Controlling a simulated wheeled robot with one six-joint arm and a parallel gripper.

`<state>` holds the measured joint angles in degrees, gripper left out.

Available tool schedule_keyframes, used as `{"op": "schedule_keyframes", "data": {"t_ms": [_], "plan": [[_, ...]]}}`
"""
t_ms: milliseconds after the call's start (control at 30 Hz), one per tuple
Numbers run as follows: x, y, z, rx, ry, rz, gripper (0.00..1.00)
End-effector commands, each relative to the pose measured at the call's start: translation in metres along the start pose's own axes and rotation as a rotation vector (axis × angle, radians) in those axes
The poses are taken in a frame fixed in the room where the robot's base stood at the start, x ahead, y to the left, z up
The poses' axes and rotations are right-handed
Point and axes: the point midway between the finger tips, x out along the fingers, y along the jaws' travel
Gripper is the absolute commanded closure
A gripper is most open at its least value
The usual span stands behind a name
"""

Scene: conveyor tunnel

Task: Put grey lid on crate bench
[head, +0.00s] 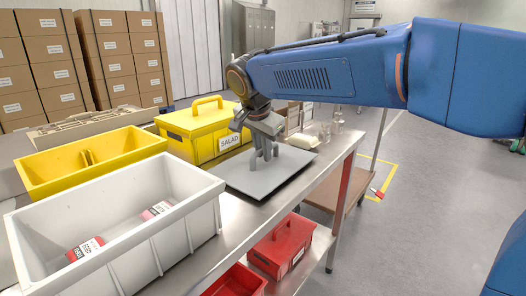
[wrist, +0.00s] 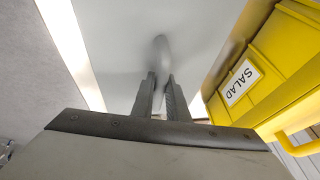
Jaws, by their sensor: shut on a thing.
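The grey lid (head: 262,184) is a flat panel with an upright handle, at the middle of the steel bench (head: 243,226) in front of the yellow SALAD crate. My gripper (head: 264,154) is above the lid and shut on its handle. In the wrist view my gripper's fingers (wrist: 160,88) close on either side of the grey handle (wrist: 161,50), with the lid's flat top (wrist: 110,60) behind. The lid is level and lies on or very close to the bench top; I cannot tell whether it touches.
The yellow SALAD crate (head: 207,131) with a lid and handle stands just behind. A white crate (head: 165,245) with red-labelled items and an open yellow crate (head: 120,158) stand at left. Red boxes (head: 284,247) sit on the lower shelf. Glass jars (head: 330,128) stand at the bench's far end.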

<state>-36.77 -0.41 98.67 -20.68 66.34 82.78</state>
Motion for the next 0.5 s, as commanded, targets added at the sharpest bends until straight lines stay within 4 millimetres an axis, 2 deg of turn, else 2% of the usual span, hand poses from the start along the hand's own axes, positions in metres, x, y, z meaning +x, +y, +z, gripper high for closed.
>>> {"op": "schedule_keyframes", "data": {"t_ms": [300,333,400,500], "plan": [[0.0014,0.0002,0.0004,0.000,0.001,-0.001,1.00],[0.0019,0.0003,0.0006,0.000,0.001,0.000,0.84],[0.0016,0.0002,0.0005,0.000,0.001,0.000,0.68],[0.0015,0.0002,0.0005,0.000,0.001,0.000,0.68]]}}
